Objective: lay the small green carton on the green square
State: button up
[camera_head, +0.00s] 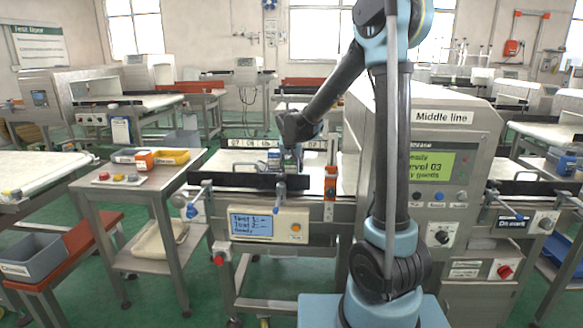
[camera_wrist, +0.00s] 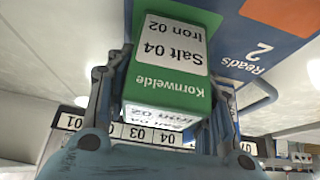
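In the head view my gripper (camera_head: 291,160) is low over the belt of the middle line, and the carton cannot be made out clearly there.
A numbered strip (camera_head: 262,143) runs along the belt. The "Middle line" machine (camera_head: 440,117) stands at right. A side table (camera_head: 125,196) with a yellow tray (camera_head: 171,156) stands at left.

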jog(key=shift+o, duration=0.5)
jog(key=shift+a, duration=0.1)
jog(key=v, duration=1.2)
jog(key=shift+r, duration=0.1)
